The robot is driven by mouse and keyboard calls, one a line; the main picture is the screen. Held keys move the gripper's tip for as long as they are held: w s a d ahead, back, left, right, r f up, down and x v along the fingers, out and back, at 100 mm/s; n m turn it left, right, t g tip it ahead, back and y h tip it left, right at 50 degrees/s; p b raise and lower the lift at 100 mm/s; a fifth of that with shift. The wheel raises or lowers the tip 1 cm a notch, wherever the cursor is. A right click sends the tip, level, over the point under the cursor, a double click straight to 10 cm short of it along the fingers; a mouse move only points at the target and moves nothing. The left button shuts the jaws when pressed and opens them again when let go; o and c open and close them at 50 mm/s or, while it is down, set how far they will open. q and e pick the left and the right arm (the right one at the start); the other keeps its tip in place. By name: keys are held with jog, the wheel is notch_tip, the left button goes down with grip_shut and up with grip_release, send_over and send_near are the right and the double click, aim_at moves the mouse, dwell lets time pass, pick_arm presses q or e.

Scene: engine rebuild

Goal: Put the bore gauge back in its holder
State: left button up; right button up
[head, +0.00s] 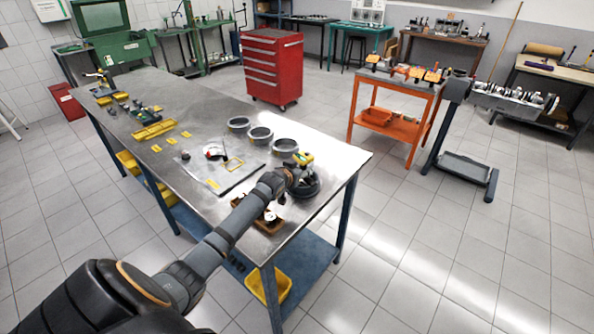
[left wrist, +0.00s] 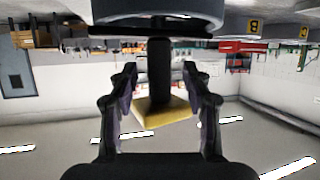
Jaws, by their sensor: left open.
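My left gripper (head: 300,178) is over the near right end of the steel bench, at a dark round-based thing (head: 304,190) with a yellow block on top (head: 305,158). In the left wrist view, which is upside down, the open fingers (left wrist: 160,95) stand either side of its black post (left wrist: 160,75) and yellow block (left wrist: 165,112). I see no clear grip on it. I cannot tell whether this is the bore gauge. A brown tray (head: 262,226) with a small white round item lies left of the gripper, partly behind my arm. I cannot confirm the holder. My right gripper is out of view.
Three grey rings (head: 260,133) stand on the bench beyond my gripper. A pale mat (head: 216,170) with small items lies left of them. Yellow trays (head: 155,130) lie farther along. A red tool cabinet (head: 272,68) and an orange cart (head: 395,100) stand apart, with clear floor between.

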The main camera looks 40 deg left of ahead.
pick_arm(q)
jog(key=v, duration=1.1)
jog(key=shift+s+d+r, duration=0.1)
jog(key=shift+d, duration=0.05)
dwell(0.3)
